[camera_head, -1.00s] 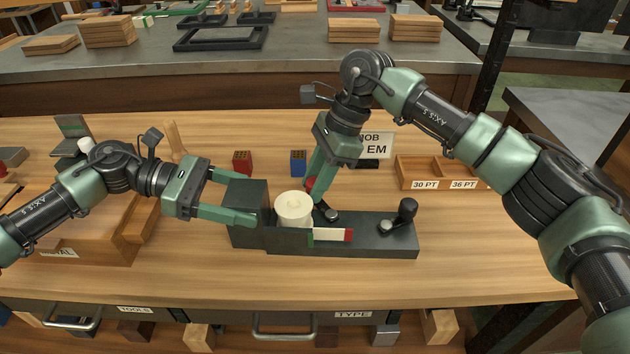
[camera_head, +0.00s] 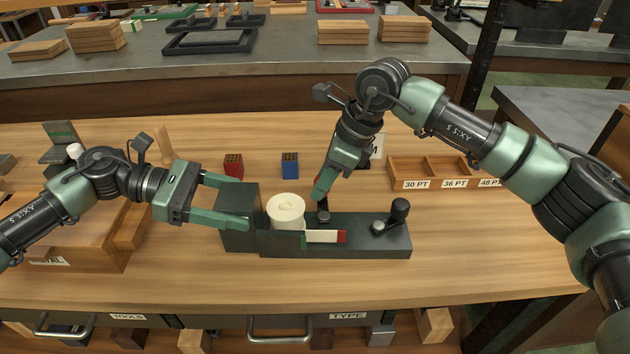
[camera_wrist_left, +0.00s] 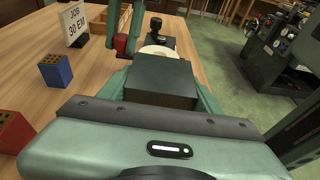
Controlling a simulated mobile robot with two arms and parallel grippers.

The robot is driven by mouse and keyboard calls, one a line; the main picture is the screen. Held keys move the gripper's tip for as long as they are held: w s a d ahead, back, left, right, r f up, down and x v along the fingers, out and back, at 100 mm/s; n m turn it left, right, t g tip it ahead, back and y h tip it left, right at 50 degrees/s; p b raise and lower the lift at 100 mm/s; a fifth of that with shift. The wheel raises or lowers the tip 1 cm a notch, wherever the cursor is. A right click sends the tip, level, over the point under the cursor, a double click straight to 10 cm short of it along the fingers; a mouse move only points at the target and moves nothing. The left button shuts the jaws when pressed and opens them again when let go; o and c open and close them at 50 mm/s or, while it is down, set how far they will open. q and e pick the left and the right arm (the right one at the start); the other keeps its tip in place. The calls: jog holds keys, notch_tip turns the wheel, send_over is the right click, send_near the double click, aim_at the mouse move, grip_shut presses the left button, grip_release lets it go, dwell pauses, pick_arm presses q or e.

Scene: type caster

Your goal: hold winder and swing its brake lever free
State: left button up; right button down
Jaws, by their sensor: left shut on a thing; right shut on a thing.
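The winder is a dark base (camera_head: 385,245) on the bench, with a square block (camera_head: 240,232) at its left end and a cream spool (camera_head: 287,213) beside it. My left gripper (camera_head: 238,201) is shut on that block, one finger on the far side and one on the near side. The block also shows between the fingers in the left wrist view (camera_wrist_left: 160,78). My right gripper (camera_head: 321,190) is shut on the red-handled brake lever (camera_head: 317,183), just right of the spool. The fingers hide most of the handle. A small gap shows between lever and spool.
A black knob (camera_head: 400,208) stands at the winder's right end. A red block (camera_head: 233,165) and a blue block (camera_head: 290,165) sit behind. A labelled wooden tray (camera_head: 440,170) is at back right. The bench front is clear.

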jog(key=d+m, duration=0.1)
jog(key=m, duration=0.1)
jog(key=d+m+t, duration=0.1)
jog(key=m, duration=0.1)
jog(key=shift+s+d+h, duration=0.2)
jog(key=shift+h, duration=0.1)
jog(key=shift+s+d+m+t+h, duration=0.25)
jog(key=shift+d+m+t, duration=0.1)
jog(key=shift+m, duration=0.55)
jog(key=shift+s+d+m+t+h, duration=0.2)
jog(key=shift+d+m+t, duration=0.15)
jog(key=shift+m, duration=0.55)
jog(key=c, duration=1.1)
grip_release()
jog(key=shift+o, duration=0.2)
jog(key=shift+r, duration=0.1)
jog(key=v, duration=1.2)
